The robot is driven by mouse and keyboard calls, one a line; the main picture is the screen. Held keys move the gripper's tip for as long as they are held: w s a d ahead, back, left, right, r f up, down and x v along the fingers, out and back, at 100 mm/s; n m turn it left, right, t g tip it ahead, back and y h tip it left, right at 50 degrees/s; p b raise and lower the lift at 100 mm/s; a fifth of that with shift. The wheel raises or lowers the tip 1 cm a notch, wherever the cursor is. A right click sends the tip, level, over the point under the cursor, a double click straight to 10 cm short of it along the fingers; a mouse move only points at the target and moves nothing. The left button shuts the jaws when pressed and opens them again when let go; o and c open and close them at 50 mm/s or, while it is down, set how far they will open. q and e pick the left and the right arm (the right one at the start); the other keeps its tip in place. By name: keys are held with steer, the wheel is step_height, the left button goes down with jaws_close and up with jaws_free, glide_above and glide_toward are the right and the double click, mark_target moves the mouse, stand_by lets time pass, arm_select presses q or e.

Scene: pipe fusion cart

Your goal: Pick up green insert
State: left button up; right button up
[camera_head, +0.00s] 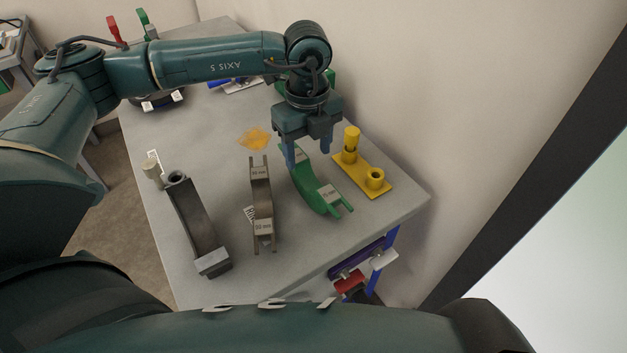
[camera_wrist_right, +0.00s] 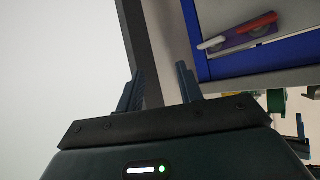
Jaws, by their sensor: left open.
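The green insert (camera_head: 318,195) is a curved piece with pale labels, lying on the grey cart top in the head view. My left gripper (camera_head: 308,158) points down over the far end of the insert. Its blue fingers are apart, and the insert's far end shows between and just below them. Whether the fingers touch it I cannot tell. My right gripper (camera_wrist_right: 160,88) shows in the right wrist view with its fingers apart and nothing between them, away from the insert.
A grey insert (camera_head: 262,205) lies left of the green one, and a dark grey tool (camera_head: 197,228) further left. A yellow stand (camera_head: 364,178) is close on the right, near the wall. An orange patch (camera_head: 255,139) marks the cart top (camera_head: 205,130).

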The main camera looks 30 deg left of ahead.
arm_select(q)
glide_above(312, 185)
steer(key=f, duration=0.4)
steer(key=shift+w+a+f, duration=0.2)
steer(key=shift+a, duration=0.2)
steer(key=f+p, duration=0.1)
steer(key=f, duration=0.3)
steer(key=shift+s+d+p, duration=0.2)
steer(key=shift+d+p, duration=0.2)
steer(key=shift+f, duration=0.6)
jaws_close()
